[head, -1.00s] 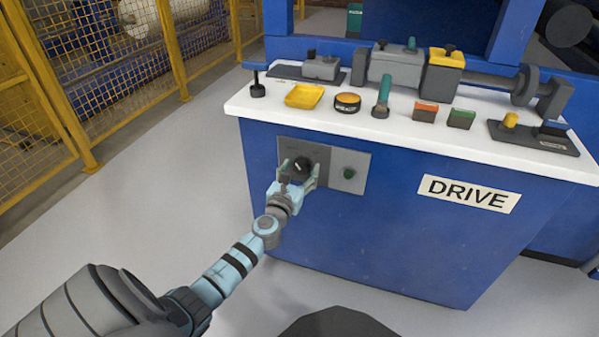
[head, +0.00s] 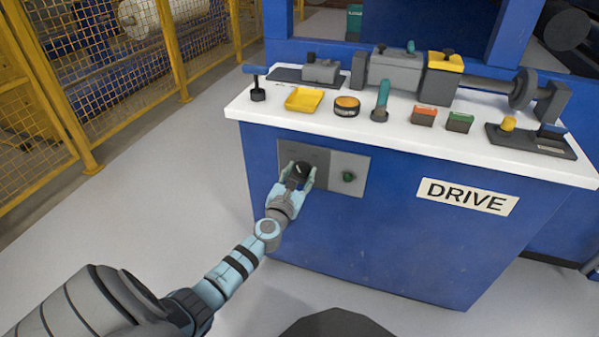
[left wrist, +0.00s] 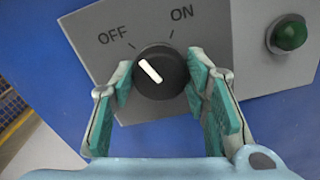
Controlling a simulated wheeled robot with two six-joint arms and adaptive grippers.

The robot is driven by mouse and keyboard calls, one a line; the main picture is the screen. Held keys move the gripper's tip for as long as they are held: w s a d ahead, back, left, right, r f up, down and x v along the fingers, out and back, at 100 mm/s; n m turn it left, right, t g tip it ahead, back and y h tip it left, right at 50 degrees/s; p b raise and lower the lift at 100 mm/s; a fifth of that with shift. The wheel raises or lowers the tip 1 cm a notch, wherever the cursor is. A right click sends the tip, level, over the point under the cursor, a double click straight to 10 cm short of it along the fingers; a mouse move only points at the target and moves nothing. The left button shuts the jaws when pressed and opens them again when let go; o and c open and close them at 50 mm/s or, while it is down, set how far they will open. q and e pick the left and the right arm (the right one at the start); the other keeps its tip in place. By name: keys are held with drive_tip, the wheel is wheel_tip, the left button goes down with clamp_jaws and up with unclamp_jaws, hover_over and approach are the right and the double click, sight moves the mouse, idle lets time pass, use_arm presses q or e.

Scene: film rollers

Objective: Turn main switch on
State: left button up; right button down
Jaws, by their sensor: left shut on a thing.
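The main switch is a round black knob (left wrist: 162,72) with a white pointer line, on a grey panel on the blue cabinet's front. In the left wrist view its pointer slants up and left, towards the OFF mark (left wrist: 113,36); the ON mark (left wrist: 182,13) is up and right. My left gripper (head: 301,175) has one finger on each side of the knob and is shut on it, as the left wrist view (left wrist: 160,82) also shows. In the head view the fingers partly hide the knob. My right gripper is not in view.
A dark green lamp (head: 348,177) sits right of the switch. Above is a white worktop (head: 400,128) with a yellow tray (head: 304,99), a red box (head: 423,116), a green box (head: 459,122) and other parts. A yellow mesh fence (head: 95,75) stands at left. The floor before the cabinet is clear.

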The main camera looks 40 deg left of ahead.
use_arm(q)
drive_tip(key=m+p, duration=0.1)
drive_tip(key=m, duration=0.1)
drive_tip(key=shift+m, duration=0.4)
drive_tip(key=m, duration=0.2)
drive_tip(key=shift+m+p, duration=0.3)
drive_tip(key=shift+p, duration=0.1)
drive_tip(key=m+p, duration=0.1)
drive_tip(key=m, duration=0.4)
drive_tip(key=shift+d+f+m, duration=0.1)
drive_tip(key=shift+m, duration=0.2)
drive_tip(key=shift+m+p, duration=0.3)
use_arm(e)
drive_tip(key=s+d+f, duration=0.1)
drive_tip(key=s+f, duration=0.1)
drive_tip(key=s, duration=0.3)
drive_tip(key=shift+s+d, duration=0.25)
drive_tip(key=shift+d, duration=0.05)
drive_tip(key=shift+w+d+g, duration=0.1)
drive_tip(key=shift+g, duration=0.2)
use_arm(q)
drive_tip(key=o, duration=1.1)
drive_tip(key=shift+o, duration=0.2)
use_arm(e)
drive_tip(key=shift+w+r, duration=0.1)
